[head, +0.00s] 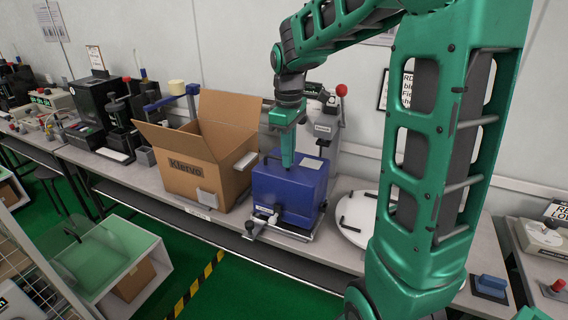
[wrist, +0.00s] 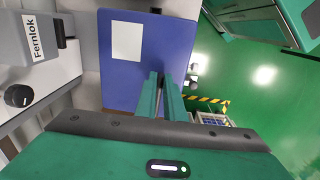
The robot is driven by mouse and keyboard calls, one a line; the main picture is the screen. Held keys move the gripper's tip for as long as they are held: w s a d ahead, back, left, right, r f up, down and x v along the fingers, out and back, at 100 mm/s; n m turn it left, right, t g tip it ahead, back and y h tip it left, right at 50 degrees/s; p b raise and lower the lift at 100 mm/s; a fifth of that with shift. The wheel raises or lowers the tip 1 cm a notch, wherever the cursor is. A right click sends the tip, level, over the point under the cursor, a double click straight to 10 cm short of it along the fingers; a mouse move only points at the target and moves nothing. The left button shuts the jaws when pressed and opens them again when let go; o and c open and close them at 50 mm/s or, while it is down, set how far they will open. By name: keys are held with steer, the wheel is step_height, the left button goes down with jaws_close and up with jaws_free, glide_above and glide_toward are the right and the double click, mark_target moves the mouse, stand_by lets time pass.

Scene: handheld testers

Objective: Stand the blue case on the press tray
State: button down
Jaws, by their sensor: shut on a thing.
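The blue case (head: 288,190) stands upright at the front of the bench, at or just above a grey metal tray (head: 296,234). It also fills the upper middle of the wrist view (wrist: 135,70), with a pale label on its top. My gripper (head: 288,162) points down at the top of the case, its green fingers (wrist: 161,80) close together and shut on it. The case's handle is hidden by the fingers. A grey press (head: 325,140) with a red knob stands behind the case. Whether the case's base touches the tray is not clear.
An open cardboard box (head: 190,170) stands close to the left of the case. A round white plate (head: 356,222) with dark handles lies to the right. A labelled grey device (wrist: 30,45) shows at the wrist view's left. The bench's front edge is close.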

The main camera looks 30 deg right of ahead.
steer(key=shift+f, duration=1.15)
steer(key=c, duration=1.9)
jaws_free()
steer(key=shift+f, duration=0.1)
steer(key=shift+o, duration=0.2)
step_height(320, 180, up, 12)
steer(key=s+d+f+m, duration=0.1)
steer(key=s+f+m, duration=0.3)
steer(key=s, duration=0.5)
steer(key=s+d+f+m, duration=0.1)
steer(key=s+f+m, duration=0.3)
steer(key=s, duration=0.5)
steer(key=s+f+m, duration=0.4)
steer(key=s+m, duration=0.1)
steer(key=s, duration=0.4)
steer(key=shift+d+f, duration=0.2)
steer(key=shift+d, duration=0.2)
